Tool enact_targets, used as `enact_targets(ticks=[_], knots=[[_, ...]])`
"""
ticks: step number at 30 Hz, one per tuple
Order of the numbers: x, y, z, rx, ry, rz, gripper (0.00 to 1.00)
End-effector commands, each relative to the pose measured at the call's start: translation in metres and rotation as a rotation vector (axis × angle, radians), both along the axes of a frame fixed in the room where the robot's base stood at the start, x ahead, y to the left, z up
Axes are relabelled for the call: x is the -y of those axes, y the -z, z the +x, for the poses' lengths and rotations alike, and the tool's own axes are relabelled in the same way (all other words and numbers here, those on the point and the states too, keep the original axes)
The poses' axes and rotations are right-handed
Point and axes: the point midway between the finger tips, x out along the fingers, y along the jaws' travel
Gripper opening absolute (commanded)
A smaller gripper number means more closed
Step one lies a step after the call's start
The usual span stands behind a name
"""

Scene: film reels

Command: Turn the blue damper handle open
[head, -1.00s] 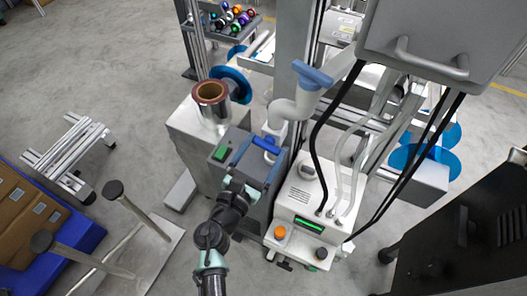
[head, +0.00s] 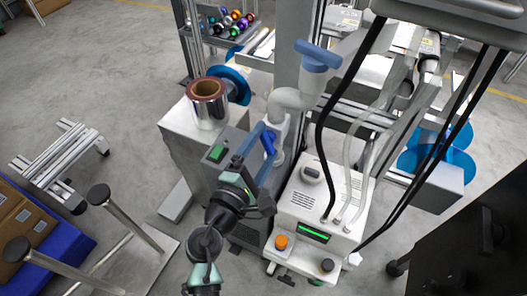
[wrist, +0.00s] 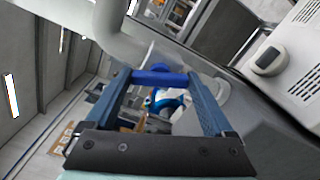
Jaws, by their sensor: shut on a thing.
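The blue damper handle (head: 268,144) is a short bright blue bar beside the pale grey pipe, above the grey box. In the wrist view the handle (wrist: 160,77) spans the gap between my two slate-blue fingers, near their tips. My gripper (head: 267,142) reaches it from the front, and in the wrist view my gripper (wrist: 158,80) is shut on the bar with a finger at each end. The handle's mount is partly hidden behind the fingers.
A larger blue-grey T-shaped top (head: 317,54) caps the pale pipe (head: 295,98) just right. A white control unit (head: 318,205) with black cables stands close on the right. A copper-coloured reel (head: 208,103) stands left.

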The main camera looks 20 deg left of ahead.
Motion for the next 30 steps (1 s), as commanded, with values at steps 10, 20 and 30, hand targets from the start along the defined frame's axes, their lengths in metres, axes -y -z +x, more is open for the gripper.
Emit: enact_targets(ticks=[10,20,30], knots=[[-0.0002,0.0042,-0.0004,0.007,0.0,0.262,0.32],[-0.0003,0.0024,-0.0004,0.011,0.0,0.382,0.32],[-0.0004,0.0015,-0.0004,0.011,0.0,0.406,0.32]])
